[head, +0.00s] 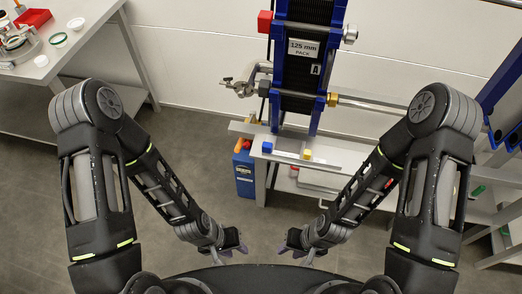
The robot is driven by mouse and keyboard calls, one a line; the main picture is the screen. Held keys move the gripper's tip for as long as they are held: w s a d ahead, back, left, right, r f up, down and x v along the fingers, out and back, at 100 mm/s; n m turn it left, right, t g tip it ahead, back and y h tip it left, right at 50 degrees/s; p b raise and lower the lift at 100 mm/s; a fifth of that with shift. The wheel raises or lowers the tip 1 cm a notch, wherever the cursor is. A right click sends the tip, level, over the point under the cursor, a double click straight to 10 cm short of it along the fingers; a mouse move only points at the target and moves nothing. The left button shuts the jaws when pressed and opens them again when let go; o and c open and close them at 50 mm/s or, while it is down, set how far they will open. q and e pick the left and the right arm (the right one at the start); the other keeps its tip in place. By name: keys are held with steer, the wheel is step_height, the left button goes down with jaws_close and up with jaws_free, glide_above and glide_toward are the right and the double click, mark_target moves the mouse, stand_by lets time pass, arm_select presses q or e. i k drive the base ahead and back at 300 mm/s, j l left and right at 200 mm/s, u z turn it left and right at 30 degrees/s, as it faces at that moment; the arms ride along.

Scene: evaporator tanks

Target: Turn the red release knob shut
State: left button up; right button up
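My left gripper (234,249) hangs low in front of my base, far below and nearer than the red part. Its fingertips look apart, with nothing between them. My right gripper (294,252) mirrors it to the right, also apparently open and empty. Neither gripper touches anything.
A metal valve (240,88) and pipe (380,106) flank the pack. A grey bench (335,152) below it carries small blue and yellow blocks. A blue container (244,175) stands beside the bench. A worktable (88,22) with dishes is at left. The floor between is clear.

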mark_target(247, 145)
steer(key=j+z, duration=0.15)
steer(key=z, duration=0.3)
steer(key=j+z, duration=0.2)
steer(key=z, duration=0.2)
steer(key=j+z, duration=0.15)
steer(key=z, duration=0.3)
steer(key=j+z, duration=0.15)
steer(key=z, duration=0.25)
steer(key=k+j+z, duration=0.25)
steer(key=k+j, duration=0.2)
steer(key=j, duration=0.2)
steer(key=k+j+z, duration=0.3)
steer(key=k+j, duration=0.2)
steer(key=j, duration=0.1)
